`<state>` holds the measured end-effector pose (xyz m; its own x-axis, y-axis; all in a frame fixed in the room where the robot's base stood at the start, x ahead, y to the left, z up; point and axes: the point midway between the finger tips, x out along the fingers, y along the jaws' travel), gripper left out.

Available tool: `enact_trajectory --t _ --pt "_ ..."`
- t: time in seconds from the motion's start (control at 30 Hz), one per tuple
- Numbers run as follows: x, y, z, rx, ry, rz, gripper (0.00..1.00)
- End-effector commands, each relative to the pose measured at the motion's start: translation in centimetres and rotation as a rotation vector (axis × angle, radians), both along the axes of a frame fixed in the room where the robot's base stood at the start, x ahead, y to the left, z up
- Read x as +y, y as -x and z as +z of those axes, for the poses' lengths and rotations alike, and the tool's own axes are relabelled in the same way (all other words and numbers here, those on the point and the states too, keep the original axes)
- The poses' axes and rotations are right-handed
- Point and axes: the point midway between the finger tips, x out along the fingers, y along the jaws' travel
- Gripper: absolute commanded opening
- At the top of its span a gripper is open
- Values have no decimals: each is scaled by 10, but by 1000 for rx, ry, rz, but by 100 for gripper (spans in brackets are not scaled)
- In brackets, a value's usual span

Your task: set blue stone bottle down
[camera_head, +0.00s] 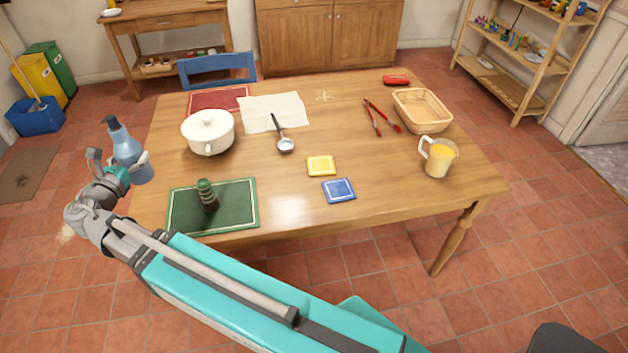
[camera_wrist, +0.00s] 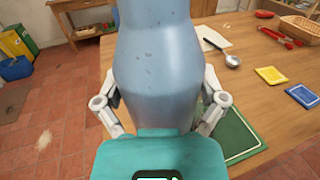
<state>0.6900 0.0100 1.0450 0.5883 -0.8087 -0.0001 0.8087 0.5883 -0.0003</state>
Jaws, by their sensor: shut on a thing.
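The blue stone bottle (camera_head: 127,156) is held upright by my gripper (camera_head: 141,168) in the head view, off the table's left edge. In the wrist view the bottle (camera_wrist: 155,70) fills the middle, with the fingers of my gripper (camera_wrist: 160,105) closed around its sides. Its top is cut off there, and its base cannot be made out behind my gripper. The wooden table (camera_head: 285,200) lies to the right of the bottle. A green mat (camera_head: 238,207) on its near left corner carries a dark green ridged object (camera_head: 207,195).

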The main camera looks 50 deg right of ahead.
Motion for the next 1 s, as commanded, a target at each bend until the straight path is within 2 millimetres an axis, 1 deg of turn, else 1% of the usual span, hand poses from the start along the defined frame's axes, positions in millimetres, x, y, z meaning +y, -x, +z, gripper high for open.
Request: enact_trajectory --t 0.03,0.1,0.3,0.4,0.57,1.0 --pt "0 0 15 -1 1 0 29" --pt "0 0 25 -1 1 0 29" --pt "0 0 46 -1 1 0 29" --pt "0 0 52 -1 1 0 29" --pt "0 0 56 -1 1 0 29" --pt "0 0 55 -1 1 0 29"
